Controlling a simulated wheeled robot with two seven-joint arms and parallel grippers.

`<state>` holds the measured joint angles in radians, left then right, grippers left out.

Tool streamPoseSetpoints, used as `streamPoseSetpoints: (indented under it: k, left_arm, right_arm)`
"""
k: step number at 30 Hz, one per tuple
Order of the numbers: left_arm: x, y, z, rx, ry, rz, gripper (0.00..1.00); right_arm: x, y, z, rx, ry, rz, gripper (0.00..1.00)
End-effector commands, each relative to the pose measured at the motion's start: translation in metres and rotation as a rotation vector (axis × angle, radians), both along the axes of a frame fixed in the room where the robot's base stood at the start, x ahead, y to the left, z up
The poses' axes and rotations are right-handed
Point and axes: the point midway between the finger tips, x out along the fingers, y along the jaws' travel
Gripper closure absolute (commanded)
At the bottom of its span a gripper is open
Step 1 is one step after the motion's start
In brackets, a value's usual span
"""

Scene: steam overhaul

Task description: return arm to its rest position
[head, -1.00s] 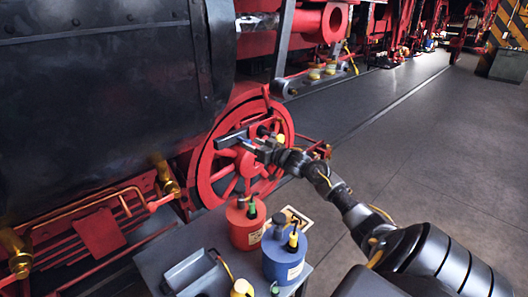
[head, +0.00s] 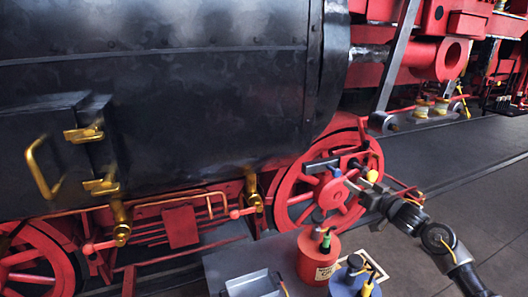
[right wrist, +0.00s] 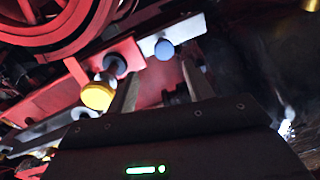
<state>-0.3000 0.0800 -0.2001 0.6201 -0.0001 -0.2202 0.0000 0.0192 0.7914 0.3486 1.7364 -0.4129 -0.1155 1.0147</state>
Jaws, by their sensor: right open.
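My right arm comes in from the lower right in the head view. Its gripper (head: 352,184) is in front of the red spoked wheel (head: 293,190), close to the rod by the hub. In the right wrist view the gripper (right wrist: 157,75) has its two fingers apart, with nothing held between them. A blue knob (right wrist: 164,49) lies just beyond the gap, and a yellow knob (right wrist: 97,96) is left of the fingers. In the head view the yellow knob (head: 372,176) shows just above the gripper. My left gripper is out of view.
The black boiler (head: 170,110) fills the upper left. Below the arm, a grey table holds a red can (head: 318,262), a blue can (head: 345,285) and a grey tray (head: 254,284). The floor (head: 490,180) to the right is clear.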

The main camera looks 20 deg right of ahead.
Motion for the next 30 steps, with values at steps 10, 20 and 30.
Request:
streamPoseSetpoints:
  k: [10, 20, 30]
  left_arm:
    - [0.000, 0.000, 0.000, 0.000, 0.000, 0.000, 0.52]
    - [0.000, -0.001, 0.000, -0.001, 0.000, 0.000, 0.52]
    - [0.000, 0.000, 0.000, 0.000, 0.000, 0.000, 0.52]
  right_arm:
    - [-0.020, 0.048, -0.080, -0.076, 0.161, -0.061, 0.48]
    - [-0.161, 0.191, -0.233, -0.269, 0.704, -0.094, 0.48]
    - [-0.274, 0.272, -0.263, -0.312, 1.047, 0.028, 0.48]
